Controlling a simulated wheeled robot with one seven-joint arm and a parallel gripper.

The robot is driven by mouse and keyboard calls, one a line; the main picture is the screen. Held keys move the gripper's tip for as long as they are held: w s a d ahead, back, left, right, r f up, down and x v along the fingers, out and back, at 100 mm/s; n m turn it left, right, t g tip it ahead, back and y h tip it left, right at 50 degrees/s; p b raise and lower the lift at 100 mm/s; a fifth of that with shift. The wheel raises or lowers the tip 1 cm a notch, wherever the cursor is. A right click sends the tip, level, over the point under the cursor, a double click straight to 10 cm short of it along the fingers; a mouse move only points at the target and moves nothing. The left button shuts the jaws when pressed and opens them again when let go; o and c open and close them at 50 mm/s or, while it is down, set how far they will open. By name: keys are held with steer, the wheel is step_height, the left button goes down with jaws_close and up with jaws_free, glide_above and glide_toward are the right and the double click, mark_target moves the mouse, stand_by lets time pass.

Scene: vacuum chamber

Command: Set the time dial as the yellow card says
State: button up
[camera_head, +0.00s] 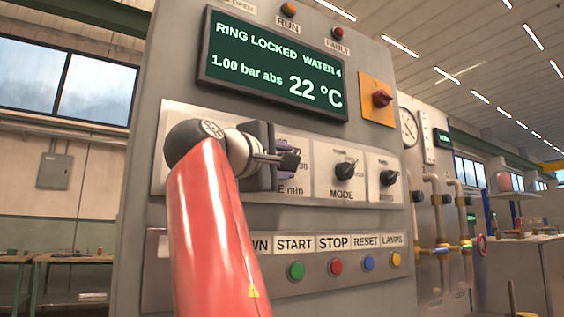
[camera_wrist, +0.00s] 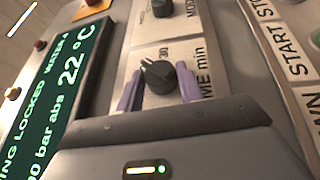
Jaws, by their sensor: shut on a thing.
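The time dial (camera_wrist: 160,77) is a black knob on a pale plate marked "30" and "ME min" in the wrist view. My gripper (camera_head: 289,160) is at the panel's left plate in the head view and hides the dial there. In the wrist view its two purple fingers stand on either side of the knob, shut on it. The dial's exact setting is too small to read surely. I see no yellow card in either view.
The mode knob (camera_head: 346,172) and another black knob (camera_head: 388,178) are to the right. The display (camera_head: 272,75) reads "RING LOCKED". Coloured buttons, including the green start button (camera_head: 296,270), line the panel below.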

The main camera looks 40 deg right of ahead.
stand_by(0.6)
steer(key=o, duration=1)
steer(key=shift+a, duration=0.15)
steer(key=shift+b+v, duration=0.95)
steer(key=shift+v, duration=2.9)
